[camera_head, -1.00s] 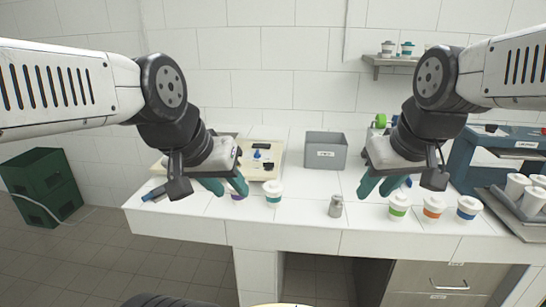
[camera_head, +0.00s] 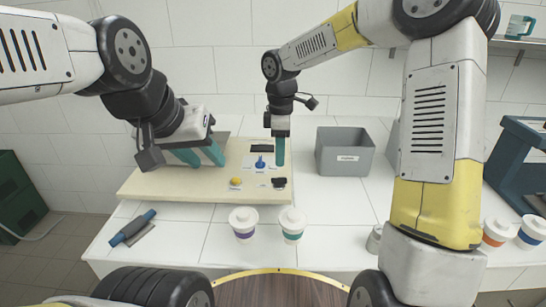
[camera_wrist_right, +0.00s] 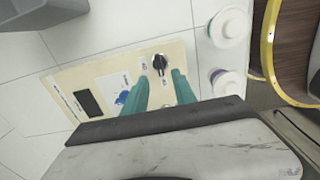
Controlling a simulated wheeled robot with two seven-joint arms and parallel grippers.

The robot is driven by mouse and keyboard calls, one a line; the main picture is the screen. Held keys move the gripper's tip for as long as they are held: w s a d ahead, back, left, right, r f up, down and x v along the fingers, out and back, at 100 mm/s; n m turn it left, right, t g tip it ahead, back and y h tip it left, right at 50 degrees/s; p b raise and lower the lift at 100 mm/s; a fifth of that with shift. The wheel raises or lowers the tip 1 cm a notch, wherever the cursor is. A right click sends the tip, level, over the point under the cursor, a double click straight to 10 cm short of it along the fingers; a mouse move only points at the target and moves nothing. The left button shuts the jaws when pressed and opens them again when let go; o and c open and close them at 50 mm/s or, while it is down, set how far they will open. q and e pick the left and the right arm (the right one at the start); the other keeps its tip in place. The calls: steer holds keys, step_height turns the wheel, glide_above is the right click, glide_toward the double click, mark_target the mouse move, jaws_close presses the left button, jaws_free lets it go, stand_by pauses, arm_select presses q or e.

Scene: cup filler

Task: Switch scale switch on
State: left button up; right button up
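A cream panel (camera_head: 150,184) lies on the white counter, with a black knob (camera_head: 279,183), a yellow button (camera_head: 236,182), a blue handle (camera_head: 260,163) and a dark rectangle (camera_head: 262,148). Which one is the scale switch I cannot tell; the labels are too small to read. My right gripper (camera_head: 280,164) points down over the panel's right side, behind the black knob. In the right wrist view its two teal fingers (camera_wrist_right: 158,82) are apart and empty, with the black knob (camera_wrist_right: 160,61) just beyond them. My left gripper (camera_head: 202,158) is open and empty over the panel's left part.
Two lidded cups, purple-banded (camera_head: 243,222) and green-banded (camera_head: 292,224), stand in front of the panel. A grey bin (camera_head: 345,151) stands to its right. A blue-handled tool (camera_head: 132,228) lies at the left front. More cups (camera_head: 498,231) stand at the right.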

mark_target(279, 178)
steer(key=shift+w+a+f, duration=0.1)
steer(key=shift+w+f, duration=0.1)
steer(key=shift+f, duration=0.15)
step_height(279, 178, down, 7)
steer(key=shift+s+f, duration=0.1)
jaws_close()
